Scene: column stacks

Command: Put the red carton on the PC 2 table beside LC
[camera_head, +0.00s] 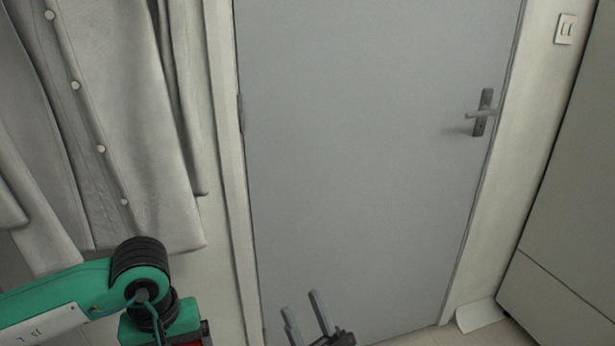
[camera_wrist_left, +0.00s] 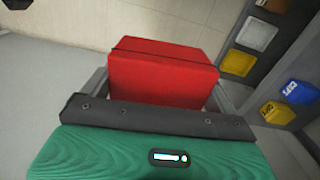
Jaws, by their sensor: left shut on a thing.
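The red carton (camera_wrist_left: 162,75) fills the middle of the left wrist view. It is a box with a dark line near its top edge. My left gripper (camera_wrist_left: 160,88) is shut on it, with a grey finger showing at each side. The carton's lower part is hidden behind the gripper body. In the head view my green left arm comes in at the lower left, and its gripper is out of view below. My right gripper (camera_head: 308,316) shows at the bottom centre of the head view, its two grey fingers apart and nothing between them. The PC 2 table and LC are not recognisable.
A grey closed door (camera_head: 360,150) with a handle (camera_head: 483,113) stands ahead. A pale coat (camera_head: 120,110) hangs at left, and a tall cabinet (camera_head: 570,210) stands at right. A blue item (camera_wrist_left: 298,92) and a yellow item (camera_wrist_left: 278,113) show at right in the wrist view.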

